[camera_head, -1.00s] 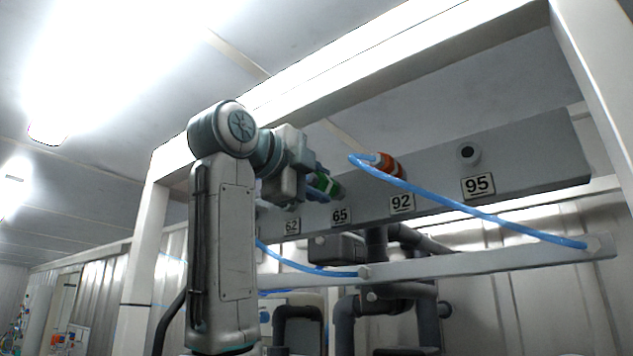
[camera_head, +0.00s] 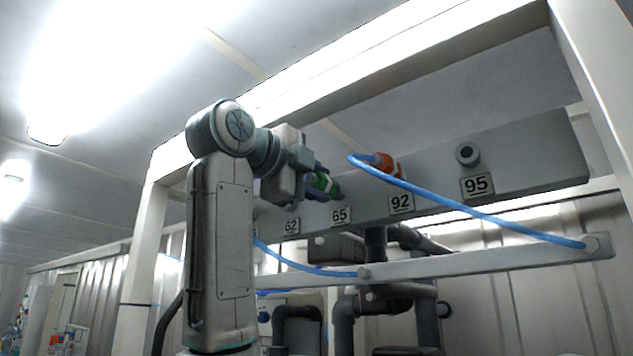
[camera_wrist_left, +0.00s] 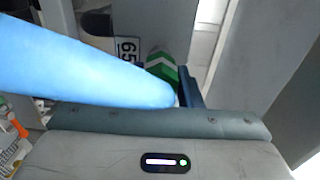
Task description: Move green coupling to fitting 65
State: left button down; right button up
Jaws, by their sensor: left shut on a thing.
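The green coupling (camera_head: 324,183) is in my left gripper (camera_head: 314,180), which is shut on it. It is at the grey panel just above the label of fitting 65 (camera_head: 340,216). In the left wrist view the coupling (camera_wrist_left: 162,72) shows green and white stripes beside the 65 label (camera_wrist_left: 128,50). A gripper finger (camera_wrist_left: 190,88) is against its right side. A thick blue hose (camera_wrist_left: 80,75) hides part of the coupling and the other finger. Whether the coupling is seated on the fitting cannot be told. My right gripper is not in view.
An orange coupling (camera_head: 388,165) with a blue hose (camera_head: 470,207) sits at 92. The fitting at 95 (camera_head: 467,153) is bare. A lower rail (camera_head: 480,262) holds the hose ends. Dark pipes (camera_head: 375,300) stand below.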

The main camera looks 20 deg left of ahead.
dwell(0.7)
pick_arm(q)
jog(key=shift+w+d, duration=0.1)
jog(key=shift+w, duration=0.25)
jog(key=c, duration=0.9)
grip_release()
jog(key=shift+c, duration=0.2)
jog(key=shift+s, duration=0.15)
jog(key=b+v, duration=0.4)
jog(key=v, duration=0.6)
jog(key=shift+s, duration=0.25)
